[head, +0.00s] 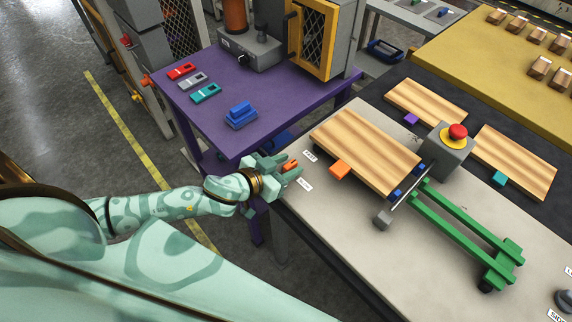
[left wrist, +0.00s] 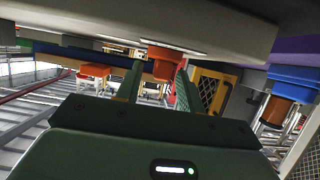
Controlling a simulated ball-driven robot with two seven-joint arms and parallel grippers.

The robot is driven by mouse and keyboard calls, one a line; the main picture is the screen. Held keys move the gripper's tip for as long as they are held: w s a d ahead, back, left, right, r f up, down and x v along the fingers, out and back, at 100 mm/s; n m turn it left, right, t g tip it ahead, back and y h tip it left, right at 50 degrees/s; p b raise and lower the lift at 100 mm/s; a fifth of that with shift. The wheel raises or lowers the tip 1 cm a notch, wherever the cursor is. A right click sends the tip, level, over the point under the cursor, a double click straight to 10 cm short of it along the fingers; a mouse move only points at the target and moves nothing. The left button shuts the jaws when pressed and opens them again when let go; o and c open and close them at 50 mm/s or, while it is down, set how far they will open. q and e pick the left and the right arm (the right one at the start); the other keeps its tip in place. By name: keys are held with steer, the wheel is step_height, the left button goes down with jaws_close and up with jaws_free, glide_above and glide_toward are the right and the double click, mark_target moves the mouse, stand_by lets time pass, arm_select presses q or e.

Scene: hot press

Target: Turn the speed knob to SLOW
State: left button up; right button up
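A dark grey knob (head: 565,298) is at the lower right edge of the grey tabletop, partly cut off by the frame. A small white label (head: 556,315) with coloured letters sits below it, also cut off. I cannot read the knob's setting. My left gripper (head: 289,168) is at the left edge of the table, far from that knob. Its fingers are spread around or near a small orange piece (head: 290,166). In the left wrist view, the orange-red piece (left wrist: 165,62) shows between the apart fingers, below a grey slab. Contact cannot be told. My right gripper is out of view.
The grey table (head: 345,215) carries wooden boards (head: 365,150), a red stop button (head: 458,131) on a grey box, and green rails (head: 465,230). Two small labels (head: 305,185) lie near my gripper. A purple table (head: 190,115) stands behind left.

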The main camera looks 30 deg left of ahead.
arm_select(q)
jaws_close()
